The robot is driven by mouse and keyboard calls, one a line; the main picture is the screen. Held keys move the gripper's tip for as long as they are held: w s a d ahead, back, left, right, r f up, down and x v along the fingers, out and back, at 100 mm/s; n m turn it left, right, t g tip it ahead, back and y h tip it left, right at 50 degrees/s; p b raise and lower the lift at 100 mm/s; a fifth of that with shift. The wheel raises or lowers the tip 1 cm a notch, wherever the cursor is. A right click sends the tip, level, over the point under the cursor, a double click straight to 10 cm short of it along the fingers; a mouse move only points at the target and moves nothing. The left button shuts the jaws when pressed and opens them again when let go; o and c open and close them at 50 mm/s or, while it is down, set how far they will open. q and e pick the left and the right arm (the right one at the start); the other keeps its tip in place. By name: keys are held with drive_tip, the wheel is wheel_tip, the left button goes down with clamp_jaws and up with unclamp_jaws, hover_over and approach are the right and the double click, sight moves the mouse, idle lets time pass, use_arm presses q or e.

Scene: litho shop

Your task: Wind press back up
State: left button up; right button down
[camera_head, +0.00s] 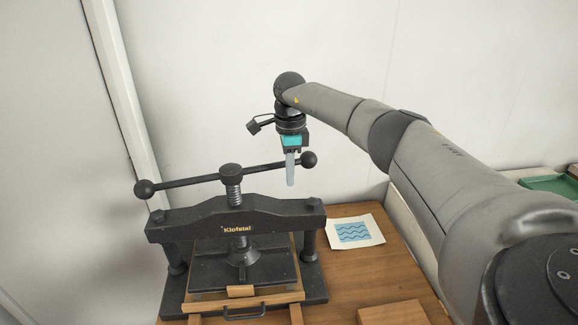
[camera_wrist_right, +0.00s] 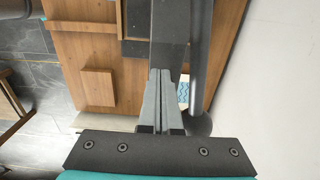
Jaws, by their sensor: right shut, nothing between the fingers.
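The black press (camera_head: 250,213) stands on the wooden table in the head view, with a threaded screw (camera_head: 235,193) through its crossbeam. A long handle bar (camera_head: 190,182) with a ball at each end sits on top of the screw. The platen (camera_head: 245,270) is low, over the press bed. My right gripper (camera_head: 290,181) points down beside the bar's right-hand ball (camera_head: 309,159), fingers together and empty. In the right wrist view the closed fingers (camera_wrist_right: 163,85) show close to dark press parts; I cannot tell whether they touch the bar. My left gripper is not in view.
A print with blue wavy lines (camera_head: 354,232) lies on the table (camera_head: 345,275) right of the press. A wooden block (camera_head: 392,313) is at the front. White walls stand behind and left. A green tray (camera_head: 550,184) is at the far right.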

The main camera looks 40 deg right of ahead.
wheel_tip(320, 180, up, 9)
drive_tip(key=p, duration=0.8)
drive_tip(key=shift+s+a+p, duration=0.3)
drive_tip(key=shift+s, duration=0.15)
idle(1.3)
